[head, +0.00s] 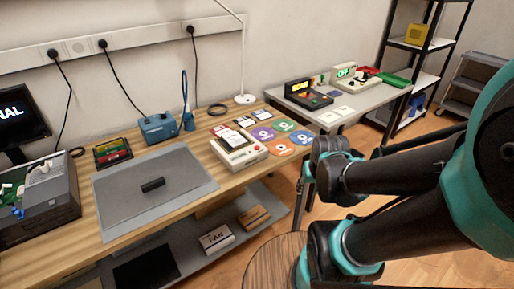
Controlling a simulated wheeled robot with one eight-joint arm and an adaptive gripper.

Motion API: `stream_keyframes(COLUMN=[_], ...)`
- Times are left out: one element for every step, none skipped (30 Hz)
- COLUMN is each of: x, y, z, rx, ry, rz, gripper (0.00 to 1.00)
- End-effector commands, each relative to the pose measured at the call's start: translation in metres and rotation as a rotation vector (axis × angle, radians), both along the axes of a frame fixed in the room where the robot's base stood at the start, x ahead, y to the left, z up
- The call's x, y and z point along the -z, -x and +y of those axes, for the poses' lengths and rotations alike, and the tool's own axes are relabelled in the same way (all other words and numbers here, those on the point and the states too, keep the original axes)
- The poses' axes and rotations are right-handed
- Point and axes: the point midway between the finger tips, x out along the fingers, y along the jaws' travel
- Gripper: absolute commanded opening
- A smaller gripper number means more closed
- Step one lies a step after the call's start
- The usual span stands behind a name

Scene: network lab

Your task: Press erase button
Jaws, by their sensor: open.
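No label reading erase can be made out. A cream device (239,155) with a small red button (256,149) stands on the wooden bench, left of my arm. On the white table behind, another cream device (352,81) has a lit green display, and a dark device (306,95) has a lit orange display. Their buttons are too small to tell apart. My gripper (308,190) hangs at the end of my folded arm, past the bench's right end. It is small, dark and partly hidden by my wrist. It is open, apart from all devices.
Coloured discs (281,126) and cards lie beside the cream device. A grey mat (120,205) holds a small black block (152,185). A white lamp (245,98) stands at the back. A round wooden top (268,264) is below my arm. Red and green trays (394,79) are farther right.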

Motion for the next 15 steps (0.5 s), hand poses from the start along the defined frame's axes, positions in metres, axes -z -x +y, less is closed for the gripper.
stream_keyframes(x=[0.0,0.0,0.0,0.0,0.0,0.0,0.0,0.0,0.0,0.0,0.0,0.0,0.0,0.0,0.0], y=[0.0,0.0,0.0,0.0,0.0,-0.0001,0.0,0.0,0.0,0.0,0.0,0.0,0.0,0.0,0.0], z=[0.0,0.0,0.0,0.0,0.0,0.0,0.0,0.0,0.0,0.0,0.0,0.0,0.0,0.0,0.0], rx=[0.0,0.0,0.0,0.0,0.0,0.0,0.0,0.0,0.0,0.0,0.0,0.0,0.0,0.0,0.0], ry=[0.0,0.0,0.0,0.0,0.0,0.0,0.0,0.0,0.0,0.0,0.0,0.0,0.0,0.0,0.0], rz=[0.0,0.0,0.0,0.0,0.0,0.0,0.0,0.0,0.0,0.0,0.0,0.0,0.0,0.0,0.0], gripper=[0.32,0.28,0.23,0.2,0.16,0.11,0.07,0.03,0.0,0.0,0.0,0.0,0.0,0.0,0.0])
